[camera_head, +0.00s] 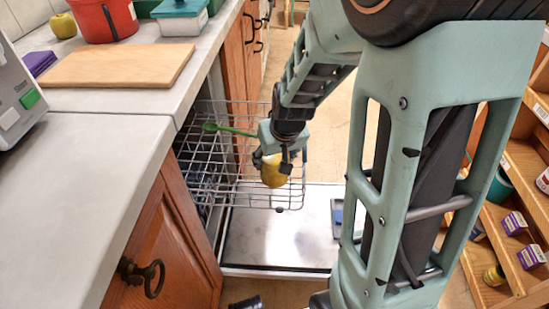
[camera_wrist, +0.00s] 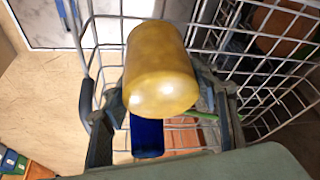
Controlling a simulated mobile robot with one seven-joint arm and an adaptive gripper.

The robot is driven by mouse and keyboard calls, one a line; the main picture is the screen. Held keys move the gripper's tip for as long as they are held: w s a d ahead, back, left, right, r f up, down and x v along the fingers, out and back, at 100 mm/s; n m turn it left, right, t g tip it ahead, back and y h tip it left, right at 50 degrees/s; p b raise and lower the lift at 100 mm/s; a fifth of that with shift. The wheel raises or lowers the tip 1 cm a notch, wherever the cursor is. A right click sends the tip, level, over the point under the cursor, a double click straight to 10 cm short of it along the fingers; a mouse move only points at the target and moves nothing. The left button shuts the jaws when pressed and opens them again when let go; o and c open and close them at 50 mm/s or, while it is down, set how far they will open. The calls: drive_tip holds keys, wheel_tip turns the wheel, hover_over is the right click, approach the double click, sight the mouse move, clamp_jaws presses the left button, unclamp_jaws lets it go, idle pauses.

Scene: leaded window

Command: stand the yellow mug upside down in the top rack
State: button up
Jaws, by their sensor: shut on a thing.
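The yellow mug (camera_head: 272,172) is held by my gripper (camera_head: 273,160) at the front right of the wire top rack (camera_head: 230,187). In the wrist view, my gripper (camera_wrist: 167,102) has one finger on each side of the mug (camera_wrist: 160,65). Its rounded, closed end faces the camera, so the mug looks upside down. Its handle and rim are hidden. Rack wires (camera_wrist: 262,82) show around and beyond it. I cannot tell whether the mug touches the rack floor.
A green long-handled utensil (camera_head: 228,129) lies in the rack, left of my gripper. A blue object (camera_wrist: 147,138) is close to the mug in the wrist view. The open dishwasher door (camera_head: 275,235) lies below. The counter (camera_head: 75,190) is left; a wooden shelf (camera_head: 525,175) is right.

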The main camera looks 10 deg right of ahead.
drive_tip(key=shift+f, duration=0.3)
drive_tip(key=o, duration=1.7)
drive_tip(key=shift+r, duration=0.1)
drive_tip(key=shift+c, duration=0.2)
